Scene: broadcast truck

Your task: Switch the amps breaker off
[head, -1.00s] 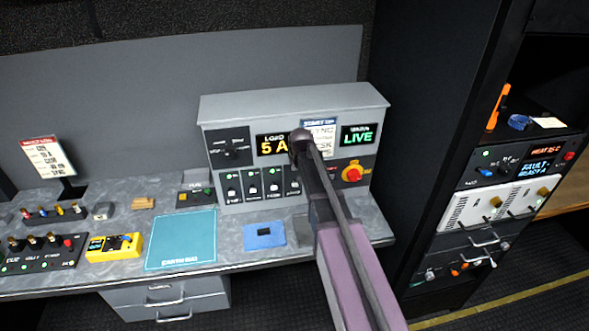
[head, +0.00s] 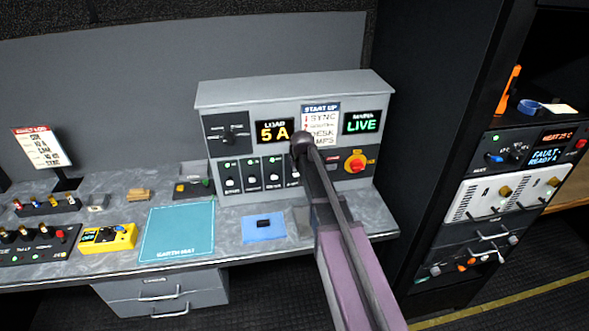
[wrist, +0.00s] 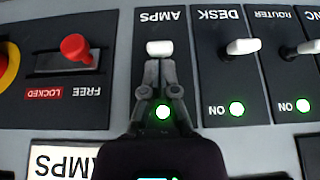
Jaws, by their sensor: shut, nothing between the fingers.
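The amps breaker shows in the wrist view as a black plate (wrist: 190,80) lettered AMPS, upside down there, with a white toggle (wrist: 159,47) and a lit green lamp (wrist: 162,112). My gripper (wrist: 159,66) is shut and empty, its fingertips just below the toggle in the picture, very close to it. I cannot tell whether they touch. The lamp shows between the finger links. In the head view my arm covers the amps breaker and my gripper on the grey power panel (head: 290,93).
The DESK toggle (wrist: 243,47) and ROUTER toggle (wrist: 288,45) stand beside it, with green ON lamps. On the other side is a red knob (wrist: 75,46) in a slot marked FREE and LOCKED. The panel displays read LOAD 5 A (head: 274,132) and LIVE (head: 361,122).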

